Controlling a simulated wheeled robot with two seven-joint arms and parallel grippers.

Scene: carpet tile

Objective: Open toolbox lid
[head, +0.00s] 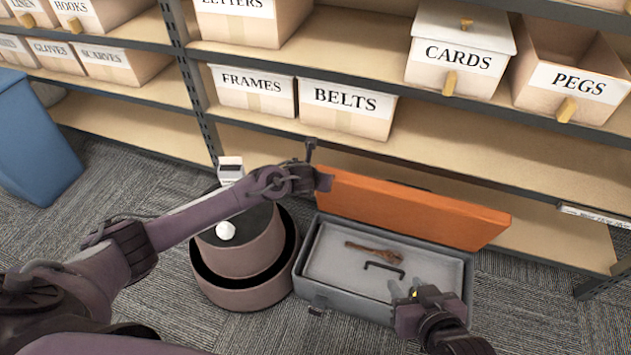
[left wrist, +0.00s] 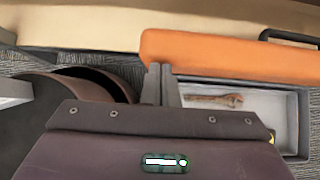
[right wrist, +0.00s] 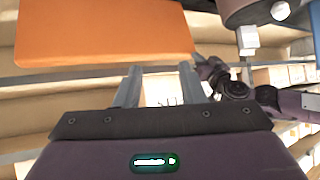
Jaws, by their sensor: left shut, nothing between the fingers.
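The grey toolbox (head: 305,278) sits on the carpet with its orange lid (head: 415,208) raised along the far side, leaving the box open. A brown wrench (head: 375,251) and a dark handle (head: 384,267) show in the pale interior. My left gripper (head: 325,180) is shut and empty at the lid's left end; whether it touches cannot be told. Its closed fingers (left wrist: 161,84) overlap the lid (left wrist: 225,57) in the left wrist view. My right gripper (head: 404,290) is open and empty over the box's near right part. The right wrist view shows the lid (right wrist: 110,32) beyond its parted fingers (right wrist: 159,85).
A round brown bin-like object (head: 243,245) stands just left of the toolbox, below my left arm. Metal shelving (head: 440,135) with labelled boxes rises close behind the lid. A blue bin (head: 35,140) stands at far left. Carpet is clear at front right.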

